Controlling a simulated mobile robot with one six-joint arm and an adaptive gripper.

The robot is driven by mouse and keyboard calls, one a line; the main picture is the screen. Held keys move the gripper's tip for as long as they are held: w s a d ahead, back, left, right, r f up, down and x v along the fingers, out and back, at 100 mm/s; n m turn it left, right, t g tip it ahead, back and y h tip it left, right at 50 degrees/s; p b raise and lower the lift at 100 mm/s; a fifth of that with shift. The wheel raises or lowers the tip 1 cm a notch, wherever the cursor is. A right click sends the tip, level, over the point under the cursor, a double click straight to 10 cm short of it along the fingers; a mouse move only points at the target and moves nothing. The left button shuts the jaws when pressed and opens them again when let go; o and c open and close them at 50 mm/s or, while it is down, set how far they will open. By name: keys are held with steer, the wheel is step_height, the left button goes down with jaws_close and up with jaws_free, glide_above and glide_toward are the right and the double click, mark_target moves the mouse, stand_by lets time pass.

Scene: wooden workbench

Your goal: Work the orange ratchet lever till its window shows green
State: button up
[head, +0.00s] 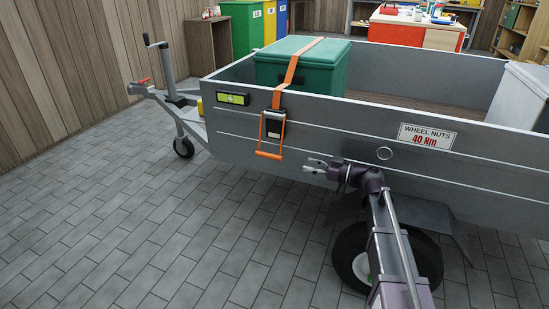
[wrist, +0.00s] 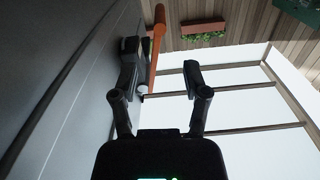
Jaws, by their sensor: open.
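The orange ratchet lever (head: 268,155) hangs at the lower end of the dark ratchet body (head: 274,127) on the trailer's side. It also shows in the wrist view as an orange bar (wrist: 157,42), upright in the picture, ahead and between the lines of my two fingers. An orange strap (head: 292,70) runs from the ratchet up over the green box (head: 325,70). My gripper (head: 314,166) is open and empty, close to the right of the lever and apart from it in the head view. The window's colour is too small to tell.
The grey trailer wall (head: 340,125) runs close along my gripper's left in the wrist view. A green level (head: 233,98) and a "WHEEL NUTS 40 Nm" sign (head: 426,137) are on this wall. Floor to the left is clear.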

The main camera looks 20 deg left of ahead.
mark_target(280, 158)
steer(key=a, duration=1.2)
steer(key=shift+a, duration=0.15)
jaws_close()
